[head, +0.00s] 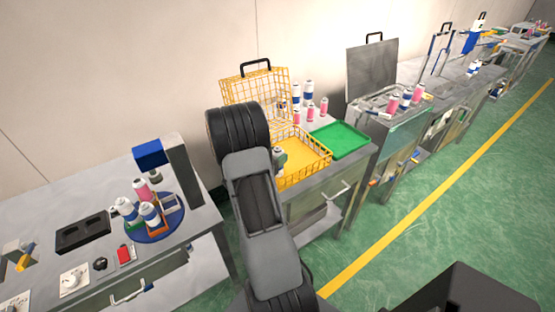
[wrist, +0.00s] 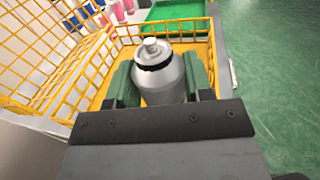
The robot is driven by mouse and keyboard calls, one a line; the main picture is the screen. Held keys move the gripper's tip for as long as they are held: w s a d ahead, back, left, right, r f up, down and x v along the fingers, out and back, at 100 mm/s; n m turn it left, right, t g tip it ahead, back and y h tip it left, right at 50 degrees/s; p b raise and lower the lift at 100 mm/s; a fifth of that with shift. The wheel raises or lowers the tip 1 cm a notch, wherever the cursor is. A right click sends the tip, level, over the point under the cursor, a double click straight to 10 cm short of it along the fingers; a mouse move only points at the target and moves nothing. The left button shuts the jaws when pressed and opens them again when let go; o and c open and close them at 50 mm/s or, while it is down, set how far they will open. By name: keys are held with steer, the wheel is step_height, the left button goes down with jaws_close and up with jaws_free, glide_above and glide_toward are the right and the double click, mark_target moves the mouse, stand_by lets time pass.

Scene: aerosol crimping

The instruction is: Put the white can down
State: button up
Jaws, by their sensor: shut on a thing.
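My gripper (wrist: 160,76) is shut on the white can (wrist: 163,83), with a green finger on each side of it. The can looks whitish-grey, with a dark band at its shoulder and a white top. It is upright or nearly so, within the outline of the yellow wire basket (head: 313,168). The basket (wrist: 187,24) also surrounds the can in the wrist view. The can's base is hidden, so I cannot tell whether it touches the basket floor. In the head view my arm hides most of the gripper.
The basket's yellow wire lid (head: 238,88) stands open behind. A green tray (head: 341,139) lies right of the basket. Several pink and blue-white cans (head: 308,92) stand behind it. On the left bench, a blue round table (head: 166,229) holds more cans.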

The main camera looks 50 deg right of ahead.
steer(key=shift+d+f, duration=0.1)
steer(key=shift+f, duration=0.85)
steer(key=shift+f, duration=0.2)
steer(key=o, duration=1)
steer(key=shift+r, duration=0.15)
steer(key=s+a+r+m+t+y, duration=0.1)
steer(key=a+m+y, duration=0.4)
steer(key=a, duration=0.7)
steer(key=s+a+r+m+t+y+b, duration=0.1)
steer(key=a+r+m+y, duration=0.4)
steer(key=a, duration=0.7)
steer(key=s+a+r+m+t+y+b, duration=0.1)
steer(key=a+m+y, duration=0.5)
steer(key=a, duration=0.7)
steer(key=shift+s+r+m+t+y, duration=0.15)
steer(key=shift+s+r+t+y, duration=0.4)
steer(key=shift+t, duration=0.25)
steer(key=shift+s+r+m+t+y, duration=0.2)
steer(key=shift+r+t+y, duration=0.15)
steer(key=shift+r+t, duration=0.35)
